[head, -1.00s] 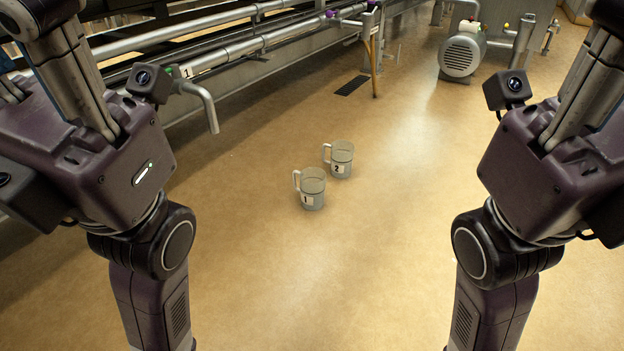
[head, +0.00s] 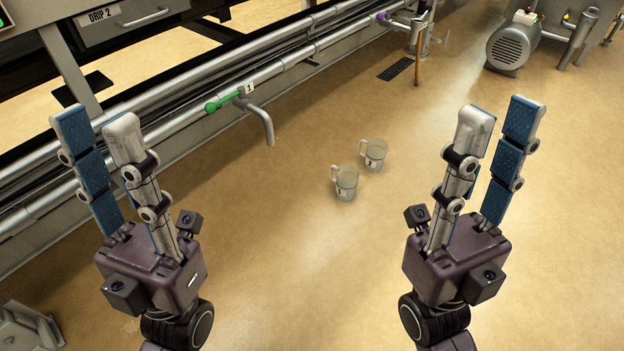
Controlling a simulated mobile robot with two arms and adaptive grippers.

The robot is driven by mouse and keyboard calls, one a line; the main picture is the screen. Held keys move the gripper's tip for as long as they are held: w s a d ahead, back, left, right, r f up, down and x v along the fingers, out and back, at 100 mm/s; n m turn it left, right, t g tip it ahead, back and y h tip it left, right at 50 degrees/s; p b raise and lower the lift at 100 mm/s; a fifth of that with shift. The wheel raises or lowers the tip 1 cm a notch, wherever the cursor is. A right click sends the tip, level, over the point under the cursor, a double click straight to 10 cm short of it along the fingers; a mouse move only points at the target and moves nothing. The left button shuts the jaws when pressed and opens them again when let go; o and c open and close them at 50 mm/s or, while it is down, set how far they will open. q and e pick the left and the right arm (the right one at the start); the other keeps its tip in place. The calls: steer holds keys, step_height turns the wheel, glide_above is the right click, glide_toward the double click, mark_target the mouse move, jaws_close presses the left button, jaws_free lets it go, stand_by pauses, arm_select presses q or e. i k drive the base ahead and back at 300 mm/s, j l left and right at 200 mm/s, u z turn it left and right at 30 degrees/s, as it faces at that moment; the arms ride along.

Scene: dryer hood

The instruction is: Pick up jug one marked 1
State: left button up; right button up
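Jug one (head: 346,184), a clear grey jug with a white label and a handle on its left, stands upright on the tan floor in the middle of the head view. Its label is blurred now. A second, similar jug (head: 375,155) stands just behind it to the right. My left gripper (head: 97,131) is raised at the left, fingers pointing up, spread apart and empty. My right gripper (head: 498,128) is raised at the right, also spread and empty. Both grippers are apart from the jugs.
A pipe spout (head: 262,122) with a green lever (head: 222,102) and tag 1 juts from the pipes at left. A floor grate (head: 396,68) lies behind the jugs. A motor (head: 514,45) stands at the back right. Floor around the jugs is clear.

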mark_target(347, 179)
steer(key=i+l+u, duration=0.25)
steer(key=u, duration=0.2)
steer(key=i+l+u, duration=0.15)
steer(key=l+u, duration=0.3)
steer(key=i+l+u, duration=0.1)
steer(key=l+u, duration=0.3)
